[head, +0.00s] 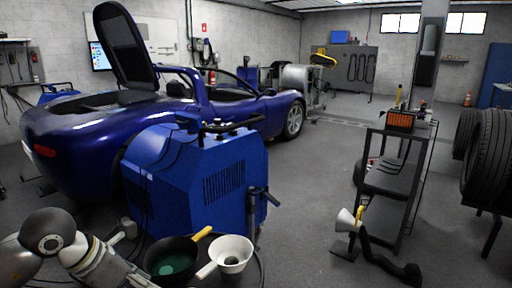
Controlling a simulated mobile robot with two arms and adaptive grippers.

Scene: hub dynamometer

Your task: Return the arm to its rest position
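My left arm (88,256) comes in at the lower left. It is white and grey, with a dark round joint, and its far end runs down toward the bottom edge beside a dark pan. I cannot make out its gripper fingers. My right arm and gripper are not seen. A large blue louvred cabinet (195,180), possibly the hub dynamometer, stands close beyond my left arm, beside the rear of a dark blue car (75,145). The car's rear lid is raised.
A dark pan (172,262) with a yellow handle and a white cup-like vessel (233,250) are low in front. A black shelf cart (390,178) stands right of centre, with a white funnel-shaped piece (346,218) near it. Tyres (487,150) are at right. The middle floor is clear.

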